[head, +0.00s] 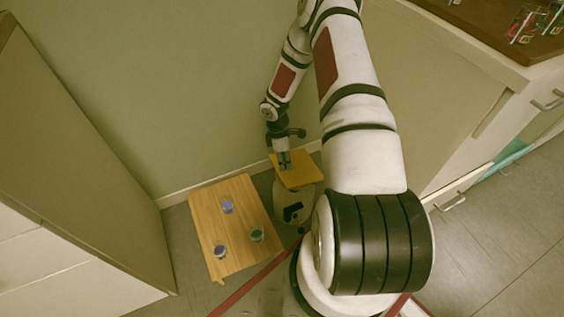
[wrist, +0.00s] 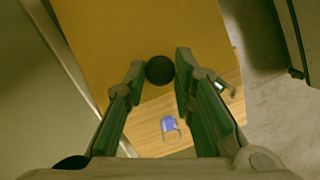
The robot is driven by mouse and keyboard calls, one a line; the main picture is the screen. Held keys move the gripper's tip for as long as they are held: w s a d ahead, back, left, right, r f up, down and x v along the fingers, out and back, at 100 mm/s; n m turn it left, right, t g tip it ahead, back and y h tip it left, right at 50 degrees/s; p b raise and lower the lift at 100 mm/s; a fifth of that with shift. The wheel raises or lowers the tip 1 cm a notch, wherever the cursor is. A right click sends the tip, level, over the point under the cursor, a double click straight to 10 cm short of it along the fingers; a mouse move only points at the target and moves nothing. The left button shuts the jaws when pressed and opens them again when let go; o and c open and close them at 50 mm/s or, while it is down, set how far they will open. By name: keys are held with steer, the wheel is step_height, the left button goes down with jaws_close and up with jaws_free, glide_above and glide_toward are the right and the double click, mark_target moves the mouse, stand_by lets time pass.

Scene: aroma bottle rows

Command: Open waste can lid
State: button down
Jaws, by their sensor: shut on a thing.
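The yellow lid (head: 303,172) is a flat square panel, set near the wall and below my arm in the head view. It fills the upper middle of the wrist view (wrist: 110,35), with its round black knob (wrist: 160,70) between my fingertips. My gripper (head: 284,160) is shut on this knob; both fingers also show in the wrist view (wrist: 159,80). The lid looks tilted in the head view. The can's opening is hidden, and I cannot tell how far the lid stands from it.
A low wooden table (head: 236,190) stands left of the lid, holding a blue-topped cup (head: 228,208), another bluish cup (head: 220,251) and a green-topped cup (head: 257,235). A cabinet (head: 70,190) is at left; a counter (head: 490,70) with drawers is at right. Open floor (head: 510,240) lies lower right.

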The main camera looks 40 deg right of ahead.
mark_target(295, 166)
steer(key=d+r+y, duration=0.2)
steer(key=s+d+r+t+y+p, duration=0.1)
steer(key=d+r+y, duration=0.1)
steer(key=s+d+r+t+y+b, duration=0.1)
steer(key=s+d+r+y+b, duration=0.1)
steer(key=d+y+b, duration=0.4)
steer(key=shift+s+d+r+n+t+b, duration=0.15)
steer(key=shift+d+r+n+t+b, duration=0.25)
steer(key=shift+d+b, duration=0.35)
steer(key=c, duration=1.3)
jaws_free()
steer(key=shift+c, duration=0.2)
steer(key=shift+r, duration=0.1)
step_height(295, 166, up, 10)
